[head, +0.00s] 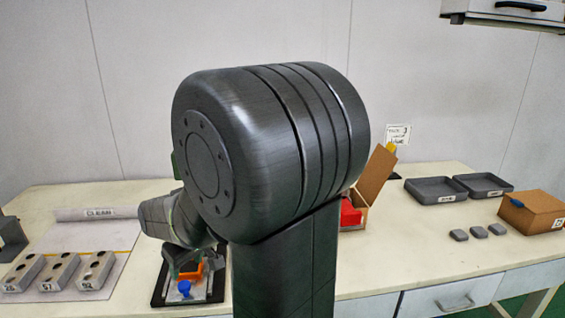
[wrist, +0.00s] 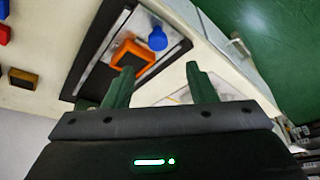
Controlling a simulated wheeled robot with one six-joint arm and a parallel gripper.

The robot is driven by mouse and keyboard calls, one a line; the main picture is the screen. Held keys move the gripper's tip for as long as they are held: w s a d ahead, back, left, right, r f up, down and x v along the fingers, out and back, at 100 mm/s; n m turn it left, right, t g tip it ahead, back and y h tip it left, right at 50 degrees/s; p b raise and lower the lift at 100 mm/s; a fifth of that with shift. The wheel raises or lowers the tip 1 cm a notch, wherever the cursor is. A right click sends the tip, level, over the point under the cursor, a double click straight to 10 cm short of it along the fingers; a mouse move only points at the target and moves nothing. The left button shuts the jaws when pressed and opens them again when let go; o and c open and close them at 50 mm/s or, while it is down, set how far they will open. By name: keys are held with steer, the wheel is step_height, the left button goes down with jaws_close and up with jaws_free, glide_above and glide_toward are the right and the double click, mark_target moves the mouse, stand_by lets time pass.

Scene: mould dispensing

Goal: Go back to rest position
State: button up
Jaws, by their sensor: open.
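My gripper (wrist: 160,70) shows in the wrist view with its two green fingers apart and nothing between them. An orange frame-shaped piece (wrist: 131,52) and a blue knob-like piece (wrist: 157,38) lie beyond the fingers on a black-edged tray. The left finger overlaps the edge of the orange piece in the picture; I cannot tell how far apart they are. In the head view the orange piece (head: 190,273) and blue piece (head: 184,288) sit on the tray (head: 160,292) at the table's front. My arm hides much of that area, and the fingers are not clear there.
Grey mould blocks (head: 57,272) and a paper marked CLEAN (head: 100,213) lie left. An open cardboard box (head: 376,172) stands behind my arm. The table's right front is clear.

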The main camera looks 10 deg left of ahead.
mark_target(184, 286)
steer(key=x, duration=1.1)
steer(key=shift+w+r+b, duration=0.1)
steer(key=shift+b, duration=0.25)
steer(key=shift+r, duration=0.15)
steer(key=p+v, duration=0.1)
steer(key=v, duration=1.3)
steer(key=b+x, duration=0.1)
steer(key=x, duration=1.3)
steer(key=w+a+p, duration=0.1)
steer(key=w+p, duration=0.1)
steer(key=w, duration=0.4)
steer(key=w+a+p, duration=0.2)
steer(key=w, duration=0.5)
steer(key=w+a+p, duration=0.1)
steer(key=w+p, duration=0.1)
steer(key=w, duration=0.4)
steer(key=shift+w+a, duration=0.15)
steer(key=shift+a, duration=0.1)
steer(key=shift+w+r, duration=0.25)
steer(key=shift+w, duration=0.1)
steer(key=b+v, duration=0.1)
steer(key=v, duration=1)
steer(key=shift+s+d+r, duration=0.15)
steer(key=shift+s+r, duration=0.15)
